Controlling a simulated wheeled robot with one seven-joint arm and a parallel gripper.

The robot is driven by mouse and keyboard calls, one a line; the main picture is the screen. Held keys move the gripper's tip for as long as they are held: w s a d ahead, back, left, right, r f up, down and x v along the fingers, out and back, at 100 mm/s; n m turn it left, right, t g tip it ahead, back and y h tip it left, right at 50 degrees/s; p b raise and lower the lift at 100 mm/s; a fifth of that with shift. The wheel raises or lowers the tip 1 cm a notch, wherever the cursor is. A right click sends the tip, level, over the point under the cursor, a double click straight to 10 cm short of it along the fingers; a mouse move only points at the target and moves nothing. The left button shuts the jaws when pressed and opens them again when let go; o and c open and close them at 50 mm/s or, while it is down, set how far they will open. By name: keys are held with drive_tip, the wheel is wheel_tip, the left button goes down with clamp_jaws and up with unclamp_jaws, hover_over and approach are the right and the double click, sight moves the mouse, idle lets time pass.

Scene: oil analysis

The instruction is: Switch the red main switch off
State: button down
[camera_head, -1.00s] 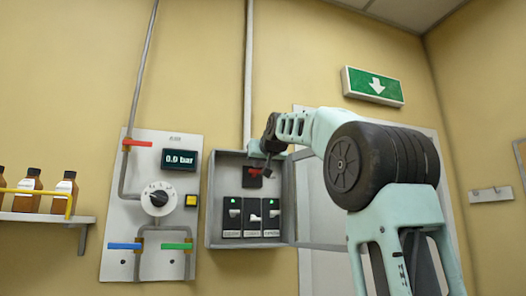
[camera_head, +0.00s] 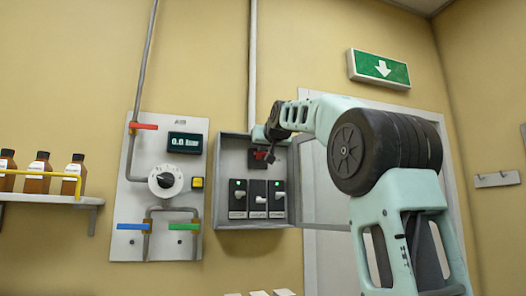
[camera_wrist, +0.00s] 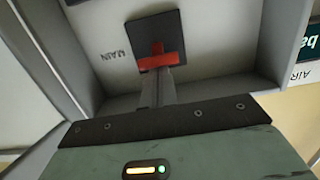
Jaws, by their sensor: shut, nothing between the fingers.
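In the head view the main switch (camera_head: 262,155) is in the upper part of the open box (camera_head: 224,170), partly hidden by my gripper. My gripper (camera_wrist: 158,76) is shut and empty, its fingertips right at the red handle; they appear to touch it, but I cannot tell for certain. In the head view my gripper (camera_head: 271,157) reaches into the box from the upper right.
Below the main switch are three breakers (camera_head: 257,197), with green lights on the left and right ones. A panel with a dial and coloured valves (camera_head: 162,182) stands to the left. The box door (camera_head: 324,185) is open to the right. A shelf (camera_head: 50,198) holds brown bottles.

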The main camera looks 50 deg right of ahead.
sight(262, 155)
drive_tip(key=shift+s+a+f+t+b, duration=0.1)
drive_tip(key=shift+f+t+b, duration=0.35)
drive_tip(key=shift+b, duration=1.35)
drive_tip(key=shift+h+b, duration=0.3)
drive_tip(key=shift+b, duration=0.05)
drive_tip(key=b, duration=0.2)
drive_tip(key=f+t+h+b, duration=0.1)
drive_tip(key=b, duration=0.2)
drive_tip(key=shift+s+a+f+t, duration=0.1)
drive_tip(key=shift+s+f+t, duration=0.05)
drive_tip(key=shift+f+t, duration=0.1)
drive_tip(key=b, duration=0.2)
drive_tip(key=t+h+b, duration=0.1)
drive_tip(key=b, duration=0.1)
drive_tip(key=shift+s+f+t, duration=0.1)
drive_tip(key=shift+f+t, duration=0.2)
drive_tip(key=shift+f, duration=0.05)
drive_tip(key=shift+r+p, duration=0.3)
drive_tip(key=shift+r, duration=0.15)
drive_tip(key=shift+f, duration=0.1)
